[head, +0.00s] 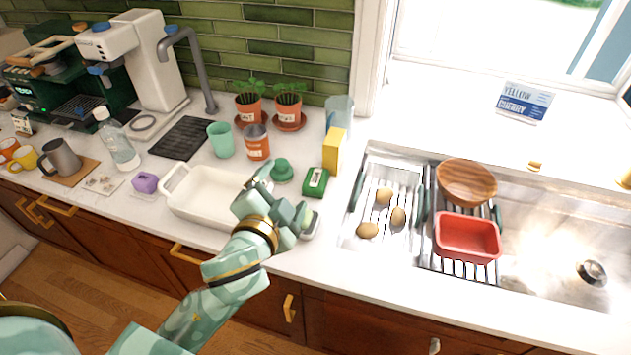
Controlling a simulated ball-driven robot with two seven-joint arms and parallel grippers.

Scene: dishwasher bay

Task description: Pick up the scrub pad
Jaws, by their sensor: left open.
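A small dark green block with a white label (316,182), which looks like the scrub pad, lies on the white counter left of the sink. My left gripper (288,198) is open over the counter's front part, by the right end of the white dish. Its fingers are spread, and the green block is just beyond them, up and to the right, apparently not touched. A grey-white shape at the lower finger is partly hidden, and I cannot tell whether it is a fingertip or a separate thing. My right gripper is not in view.
A white dish (190,206) is left of my gripper. A green knobbed item (282,171), an orange-brown can (257,142) and a yellow box (333,151) stand close behind. The sink at right holds potatoes (368,230), a red tub (467,238) and a wooden bowl (466,182).

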